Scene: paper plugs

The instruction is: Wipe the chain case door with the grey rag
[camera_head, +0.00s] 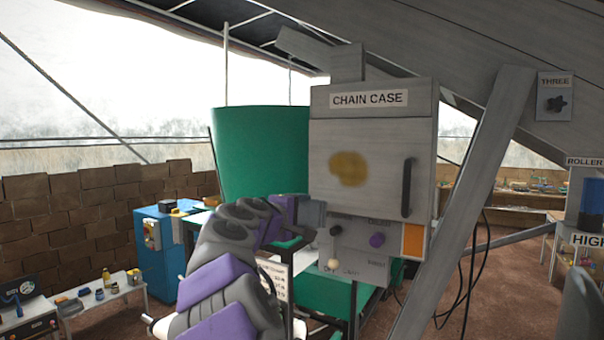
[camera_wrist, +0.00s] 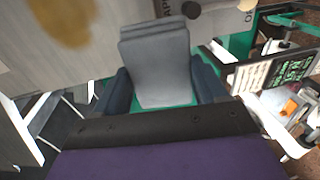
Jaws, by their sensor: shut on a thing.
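The chain case door (camera_head: 374,166) is grey, with a brown-yellow stain (camera_head: 349,169) at its middle left and a dark vertical handle (camera_head: 407,187) at its right. The stain also shows in the wrist view (camera_wrist: 66,20) at the upper left. My gripper (camera_head: 305,215) is just below and left of the stain, in front of the case. In the wrist view its dark fingers (camera_wrist: 165,85) are shut on the folded grey rag (camera_wrist: 157,62). The rag stands up between the fingers close to the case front; I cannot tell if it touches.
Below the door are a black knob (camera_head: 336,231), a purple knob (camera_head: 377,240) and an orange panel (camera_head: 413,240). A grey diagonal beam (camera_head: 465,190) stands to the right. A green drum (camera_head: 262,150) is behind, and a blue cabinet (camera_head: 157,262) is to the left.

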